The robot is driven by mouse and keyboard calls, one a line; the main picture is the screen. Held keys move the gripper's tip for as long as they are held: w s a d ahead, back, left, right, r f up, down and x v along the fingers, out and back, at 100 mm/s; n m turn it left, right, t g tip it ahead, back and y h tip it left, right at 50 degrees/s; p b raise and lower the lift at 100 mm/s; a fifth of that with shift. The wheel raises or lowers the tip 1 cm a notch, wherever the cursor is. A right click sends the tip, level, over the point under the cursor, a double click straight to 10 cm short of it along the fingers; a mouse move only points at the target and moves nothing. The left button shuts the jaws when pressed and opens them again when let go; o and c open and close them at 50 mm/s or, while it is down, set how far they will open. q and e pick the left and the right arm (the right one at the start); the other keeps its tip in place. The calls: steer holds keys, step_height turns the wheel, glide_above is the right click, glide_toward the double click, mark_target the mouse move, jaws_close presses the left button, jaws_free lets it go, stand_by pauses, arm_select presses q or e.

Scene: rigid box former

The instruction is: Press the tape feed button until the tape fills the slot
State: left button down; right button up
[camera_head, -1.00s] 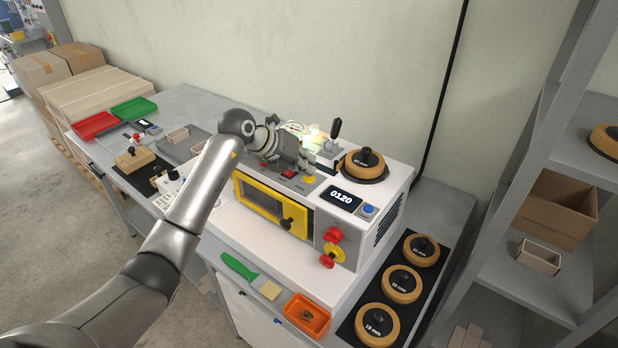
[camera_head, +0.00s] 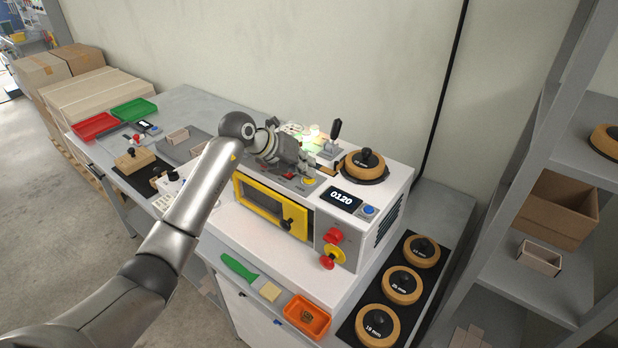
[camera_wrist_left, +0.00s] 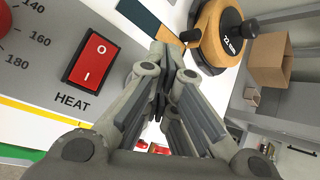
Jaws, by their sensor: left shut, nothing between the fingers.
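My left gripper (camera_head: 312,166) is shut and empty, held low over the top of the white machine (camera_head: 265,228). In the left wrist view its fingertips (camera_wrist_left: 172,52) meet beside the end of a brown tape strip (camera_wrist_left: 166,36). The strip runs toward a 22 mm tape roll (camera_wrist_left: 222,38), which also shows in the head view (camera_head: 362,163). A yellow button (camera_head: 309,181) lies just in front of the fingers, and a blue button (camera_head: 368,210) sits beside the display (camera_head: 341,199), which reads 0120. Whether the fingers touch a button is unclear. The slot is hidden. My right gripper is not in view.
A red HEAT switch (camera_wrist_left: 91,62) is close beside the fingers. A black-handled lever (camera_head: 335,130) stands behind them. Spare tape rolls (camera_head: 402,284) lie at the right, and an orange tray (camera_head: 307,316) in front.

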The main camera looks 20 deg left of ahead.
arm_select(q)
steer(key=shift+r+p, duration=0.45)
steer(key=shift+r, duration=0.25)
steer(key=shift+r+p, duration=1.8)
steer(key=shift+r, duration=0.75)
